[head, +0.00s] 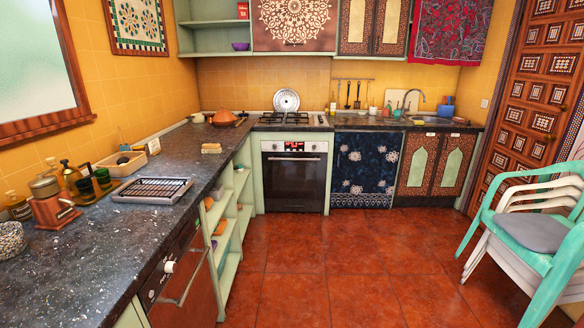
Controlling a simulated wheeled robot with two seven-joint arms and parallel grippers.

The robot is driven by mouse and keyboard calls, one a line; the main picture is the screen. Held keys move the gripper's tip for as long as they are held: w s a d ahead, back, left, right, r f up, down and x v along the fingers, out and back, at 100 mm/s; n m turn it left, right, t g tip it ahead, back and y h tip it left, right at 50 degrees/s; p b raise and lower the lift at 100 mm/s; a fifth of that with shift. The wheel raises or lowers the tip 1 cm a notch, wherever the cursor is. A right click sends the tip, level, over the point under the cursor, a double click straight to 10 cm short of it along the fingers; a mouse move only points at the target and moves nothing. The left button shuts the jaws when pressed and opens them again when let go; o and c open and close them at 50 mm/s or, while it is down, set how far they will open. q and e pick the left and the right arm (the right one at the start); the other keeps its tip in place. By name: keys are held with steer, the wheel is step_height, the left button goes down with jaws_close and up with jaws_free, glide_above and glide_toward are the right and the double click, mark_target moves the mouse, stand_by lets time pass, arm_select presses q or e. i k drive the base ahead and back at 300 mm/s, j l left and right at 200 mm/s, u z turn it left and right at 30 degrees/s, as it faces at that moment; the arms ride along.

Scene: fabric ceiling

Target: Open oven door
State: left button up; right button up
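An oven (294,146) is built in under the back counter, below the gas hob (290,119). Its dark glass door (294,182) looks shut. It has a light frame, with a control strip and a small red display above. A light horizontal handle appears to run along the top of the door. A second built-in appliance (190,292) with a brown front sits under the left counter, nearer to me. It has a white knob and a metal bar handle, and it looks shut. Neither of my grippers is in view.
The red tiled floor (340,262) is clear in front of the oven. The dark left counter (105,235) holds bottles, a grinder and a rack. Open green shelves (228,215) stand left of the oven, a blue patterned curtain (362,170) right. Stacked chairs (540,245) stand at the right.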

mark_target(286, 175)
steer(key=i, duration=1.5)
steer(key=i+j+z, duration=0.1)
steer(key=i, duration=1.35)
